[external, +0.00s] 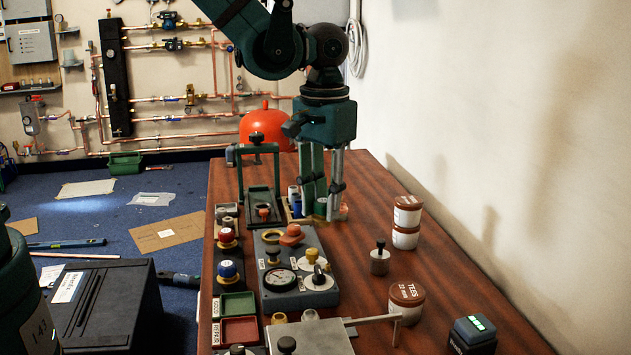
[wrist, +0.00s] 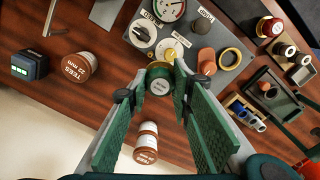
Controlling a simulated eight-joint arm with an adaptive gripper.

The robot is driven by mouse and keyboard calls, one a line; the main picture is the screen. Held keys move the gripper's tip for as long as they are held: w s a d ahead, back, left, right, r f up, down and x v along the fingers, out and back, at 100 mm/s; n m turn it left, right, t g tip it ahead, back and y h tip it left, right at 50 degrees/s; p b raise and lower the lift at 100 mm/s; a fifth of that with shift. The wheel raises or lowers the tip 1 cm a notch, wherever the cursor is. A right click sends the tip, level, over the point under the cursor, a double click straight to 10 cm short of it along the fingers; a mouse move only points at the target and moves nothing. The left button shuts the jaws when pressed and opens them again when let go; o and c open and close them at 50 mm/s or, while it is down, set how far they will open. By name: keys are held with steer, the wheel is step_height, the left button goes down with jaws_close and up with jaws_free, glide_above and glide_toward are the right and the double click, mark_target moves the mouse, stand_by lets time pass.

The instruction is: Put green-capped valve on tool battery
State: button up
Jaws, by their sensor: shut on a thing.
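The tool battery (external: 472,335) is a dark block with green lights at the front right of the table. It also shows at the left edge of the wrist view (wrist: 28,66). The green-capped valve (wrist: 158,86) shows a green rim and a pale round face between my fingertips. My gripper (wrist: 161,74) is shut on it. In the external view, my gripper (external: 320,208) points down near the far part of the table, behind the control panel. The fingers largely hide the valve there, and I cannot tell whether it touches the table.
The control panel (external: 290,299) has knobs and a gauge. Two stacked tubs (external: 406,222), a small metal weight (external: 380,260) and a TEES tub (external: 406,301) stand on the right. A metal bar (external: 375,319) lies at the front. Bare wood lies between them.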

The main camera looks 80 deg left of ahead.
steer(key=w+d+r+p, duration=0.2)
steer(key=w+d, duration=1.1)
glide_above(477, 323)
steer(key=shift+r+p, duration=0.35)
steer(key=shift+p, duration=0.1)
steer(key=shift+f, duration=0.1)
steer(key=shift+f+b, duration=0.5)
steer(key=shift+f, duration=2.55)
steer(key=shift+f+b, duration=0.3)
steer(key=shift+f, duration=1.55)
steer(key=shift+f, duration=0.2)
